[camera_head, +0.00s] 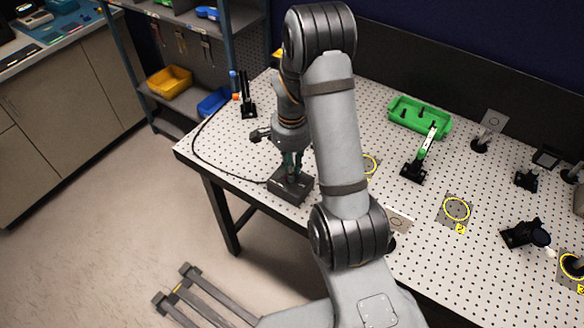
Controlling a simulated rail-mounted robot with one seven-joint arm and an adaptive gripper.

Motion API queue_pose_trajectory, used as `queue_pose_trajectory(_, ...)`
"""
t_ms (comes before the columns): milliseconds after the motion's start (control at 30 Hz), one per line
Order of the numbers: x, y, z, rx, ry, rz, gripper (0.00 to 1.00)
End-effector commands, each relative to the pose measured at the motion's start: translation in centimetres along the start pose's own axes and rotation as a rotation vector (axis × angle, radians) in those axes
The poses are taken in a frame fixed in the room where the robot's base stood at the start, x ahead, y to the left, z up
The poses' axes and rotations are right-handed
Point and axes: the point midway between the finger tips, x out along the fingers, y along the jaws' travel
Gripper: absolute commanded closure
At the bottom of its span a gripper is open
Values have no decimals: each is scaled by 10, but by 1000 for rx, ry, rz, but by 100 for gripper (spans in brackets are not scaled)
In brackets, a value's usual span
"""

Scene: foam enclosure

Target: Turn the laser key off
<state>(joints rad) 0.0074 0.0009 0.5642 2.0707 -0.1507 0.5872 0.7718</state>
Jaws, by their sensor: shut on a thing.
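The laser key box (290,189) is a small dark box near the front left edge of the perforated table. A black cable runs from it along the table's left side. My gripper (292,168) points down onto the top of the box. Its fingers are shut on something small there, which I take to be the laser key. The fingers hide the key, so I cannot tell which way it is turned.
A black post (248,97) stands at the back left. Shelves with bins stand behind.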

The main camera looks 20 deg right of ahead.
Motion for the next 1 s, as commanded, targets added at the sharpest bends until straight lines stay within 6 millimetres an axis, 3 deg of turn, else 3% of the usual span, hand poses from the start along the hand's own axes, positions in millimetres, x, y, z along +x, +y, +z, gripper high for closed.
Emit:
queue_pose_trajectory(367,0,0,-1,-77,0,0,100)
queue_pose_trajectory(400,0,0,-1,-77,0,0,85)
queue_pose_trajectory(700,0,0,-1,-76,0,0,68)
queue_pose_trajectory(1000,-2,0,-1,-76,0,-1,68)
